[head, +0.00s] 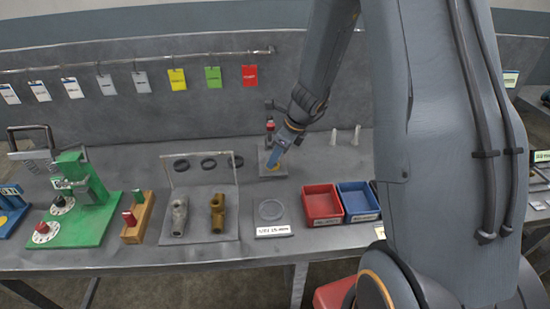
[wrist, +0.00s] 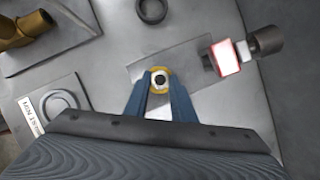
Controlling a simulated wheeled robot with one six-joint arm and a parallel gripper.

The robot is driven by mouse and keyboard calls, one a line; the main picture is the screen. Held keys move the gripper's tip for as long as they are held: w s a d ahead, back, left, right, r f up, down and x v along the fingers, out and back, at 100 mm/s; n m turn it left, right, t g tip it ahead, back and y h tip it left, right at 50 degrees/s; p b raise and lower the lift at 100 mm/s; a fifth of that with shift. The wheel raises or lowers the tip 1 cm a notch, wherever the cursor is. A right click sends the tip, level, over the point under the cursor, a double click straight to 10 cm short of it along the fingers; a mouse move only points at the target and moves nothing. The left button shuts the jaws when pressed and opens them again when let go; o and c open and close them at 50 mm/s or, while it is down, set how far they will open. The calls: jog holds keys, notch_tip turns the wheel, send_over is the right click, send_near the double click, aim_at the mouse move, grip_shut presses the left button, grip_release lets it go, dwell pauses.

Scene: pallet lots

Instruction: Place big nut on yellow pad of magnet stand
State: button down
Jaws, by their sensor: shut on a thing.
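My gripper (wrist: 160,86) is shut on the big nut (wrist: 160,79), a pale ring with a dark hole between the blue fingertips. In the wrist view the nut lies over the yellow pad (wrist: 151,70), whose rim shows around it. I cannot tell whether the nut touches the pad. The magnet stand is a grey plate (wrist: 200,62) with a post and a red-and-white block (wrist: 224,57) to the right. In the head view my gripper (head: 275,158) points down over the stand (head: 264,171), and the nut is too small to make out.
Left of the stand are dark rings (head: 209,163) and a clear-backed tray (head: 202,232) with two pipe fittings. In front are a labelled plate with a ring (head: 272,231), a red bin (head: 322,203) and a blue bin (head: 358,200). Two pale pegs (head: 334,137) stand to the right.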

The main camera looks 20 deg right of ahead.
jog(key=shift+f, duration=0.15)
jog(key=c, duration=1.5)
grip_release()
jog(key=v, duration=1.1)
jog(key=s+a+n+h, duration=0.1)
jog(key=s+n, duration=0.5)
jog(key=n, duration=0.2)
jog(key=s+a+n+g+h, duration=0.1)
jog(key=s+n, duration=0.6)
jog(key=n, duration=0.2)
jog(key=s+a+n+g+h, duration=0.1)
jog(key=s+a+n, duration=0.1)
jog(key=s+n, duration=0.4)
jog(key=shift+s+n, duration=0.2)
jog(key=shift+n, duration=1.5)
